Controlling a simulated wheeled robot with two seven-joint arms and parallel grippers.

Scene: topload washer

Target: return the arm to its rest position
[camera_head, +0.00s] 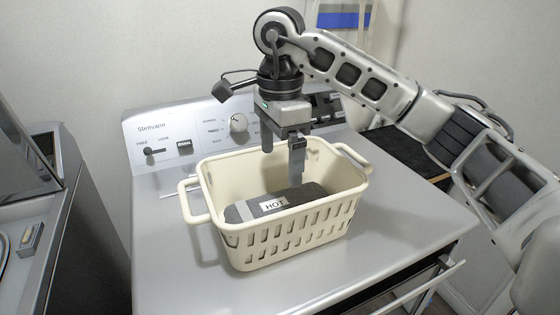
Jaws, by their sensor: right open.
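My right arm comes in from the right and bends down over the washer. Its gripper (282,160) points down with its fingers apart, over the far part of a cream laundry basket (290,237). A dark grey item with a white "HOT" label (274,205) lies in the basket, in front of and below the fingertips. The gripper holds nothing that I can see. The basket stands on the washer's grey top (170,262). My left gripper is not in view.
The washer's control panel (200,134) with knob and switches runs along the back. A dark machine (60,225) stands at the left, with a gap between. A handle (425,288) juts out at the washer's front right. The washer top around the basket is clear.

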